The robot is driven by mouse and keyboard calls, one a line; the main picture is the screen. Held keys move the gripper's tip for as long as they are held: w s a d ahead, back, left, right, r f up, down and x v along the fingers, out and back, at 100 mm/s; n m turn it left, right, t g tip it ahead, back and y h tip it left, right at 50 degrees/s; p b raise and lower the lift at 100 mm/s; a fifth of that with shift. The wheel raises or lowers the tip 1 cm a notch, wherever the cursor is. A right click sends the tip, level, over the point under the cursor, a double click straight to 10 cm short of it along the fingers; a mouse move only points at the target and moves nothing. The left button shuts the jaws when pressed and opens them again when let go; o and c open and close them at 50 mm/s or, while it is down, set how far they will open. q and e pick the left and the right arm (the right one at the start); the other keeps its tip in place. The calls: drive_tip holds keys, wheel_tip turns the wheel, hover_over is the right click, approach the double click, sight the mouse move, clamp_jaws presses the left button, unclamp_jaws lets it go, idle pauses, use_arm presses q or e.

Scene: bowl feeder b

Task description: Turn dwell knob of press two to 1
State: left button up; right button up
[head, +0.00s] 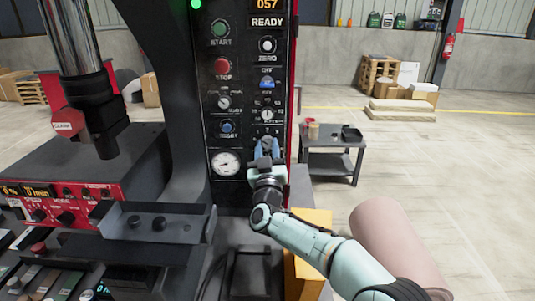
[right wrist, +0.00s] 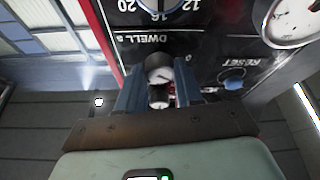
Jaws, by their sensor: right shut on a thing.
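The dwell knob (right wrist: 157,72) is a small dark round knob with a pale pointer mark, beside the "DWELL s" lettering, which is upside down in the right wrist view. My right gripper (right wrist: 157,88) has its two blue-grey fingers closed on either side of it. In the head view my right gripper (head: 266,147) is at the right column of the black press panel (head: 245,100), right of the reset button, and covers most of the knob. I cannot read the knob's setting. My left gripper is not in view.
Another small knob (head: 267,115) sits just above my right gripper. A blue reset button (head: 227,127) and a round gauge (head: 226,163) are to its left. A red stop button (head: 222,66) is higher up. A yellow box (head: 308,222) stands below, near my right arm.

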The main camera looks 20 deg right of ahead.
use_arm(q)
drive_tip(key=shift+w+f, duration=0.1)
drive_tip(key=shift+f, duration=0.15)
use_arm(e)
drive_tip(key=shift+m+h, duration=0.5)
drive_tip(key=shift+m, duration=0.7)
drive_tip(key=shift+a+m+g, duration=0.1)
drive_tip(key=shift+m+g, duration=0.2)
drive_tip(key=o, duration=1)
use_arm(q)
drive_tip(key=shift+b, duration=0.3)
use_arm(e)
drive_tip(key=shift+o, duration=0.2)
drive_tip(key=shift+s, duration=0.1)
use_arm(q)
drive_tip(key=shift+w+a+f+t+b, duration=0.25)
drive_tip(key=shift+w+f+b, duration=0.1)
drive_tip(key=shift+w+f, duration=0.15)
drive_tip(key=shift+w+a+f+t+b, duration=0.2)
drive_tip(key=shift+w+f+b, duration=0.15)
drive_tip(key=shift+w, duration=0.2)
use_arm(e)
drive_tip(key=v, duration=1.3)
drive_tip(key=shift+f, duration=0.15)
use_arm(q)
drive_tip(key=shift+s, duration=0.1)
use_arm(e)
drive_tip(key=shift+a, duration=0.1)
